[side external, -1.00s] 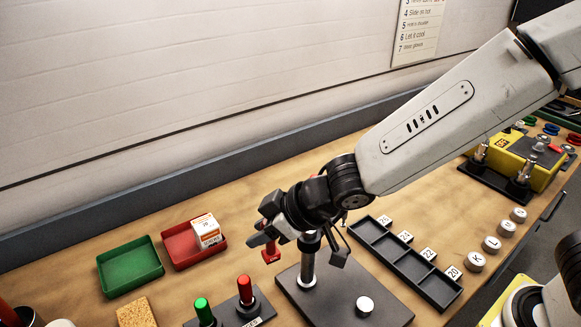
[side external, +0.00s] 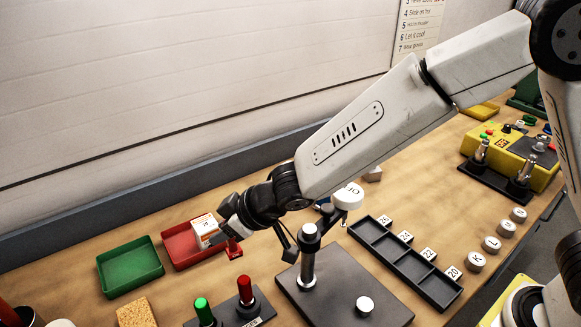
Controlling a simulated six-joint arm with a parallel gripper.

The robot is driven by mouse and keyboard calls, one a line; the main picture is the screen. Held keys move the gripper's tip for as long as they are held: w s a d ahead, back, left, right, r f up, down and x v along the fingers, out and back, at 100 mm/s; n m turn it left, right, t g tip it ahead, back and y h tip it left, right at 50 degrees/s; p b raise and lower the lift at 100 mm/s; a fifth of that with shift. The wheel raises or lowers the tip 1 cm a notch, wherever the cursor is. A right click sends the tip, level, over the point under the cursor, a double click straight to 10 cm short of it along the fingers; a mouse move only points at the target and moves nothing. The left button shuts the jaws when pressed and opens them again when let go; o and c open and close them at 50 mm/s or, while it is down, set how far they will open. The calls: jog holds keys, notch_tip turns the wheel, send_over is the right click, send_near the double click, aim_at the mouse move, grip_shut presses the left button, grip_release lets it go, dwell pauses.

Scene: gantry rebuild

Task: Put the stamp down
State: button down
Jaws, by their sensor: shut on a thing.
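My gripper (side external: 231,231) is shut on a small red stamp (side external: 235,251), at the right end of the red tray (side external: 183,262). The stamp's red lower block shows below the fingers; its upper part is mostly hidden. I cannot tell whether the stamp touches the table or hangs just above it. A white and orange box (side external: 203,230) sits in the red tray, close to the left of my gripper and partly covered by it.
A green tray (side external: 130,268) stands left of the red one. In front are a red-knobbed post (side external: 245,290) and a green-knobbed post (side external: 204,310). A metal post stand (side external: 308,262) and a black slotted tray (side external: 405,262) stand to the right.

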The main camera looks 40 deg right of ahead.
jog(key=shift+w+d+x, duration=0.1)
jog(key=shift+d+x, duration=0.05)
jog(key=shift+x, duration=1.3)
jog(key=shift+w+d+x, duration=0.1)
jog(key=shift+d+x, duration=0.1)
jog(key=shift+x, duration=1.25)
jog(key=shift+d+x, duration=0.15)
jog(key=shift+x, duration=1.3)
jog(key=shift+f, duration=1.65)
jog(key=shift+s+d+r, duration=0.1)
jog(key=shift+s+r, duration=0.05)
jog(key=shift+r, duration=0.1)
jog(key=shift+s+r+n+g+y, duration=0.15)
jog(key=shift+r+n+g+y, duration=0.3)
jog(key=shift+r+n, duration=0.3)
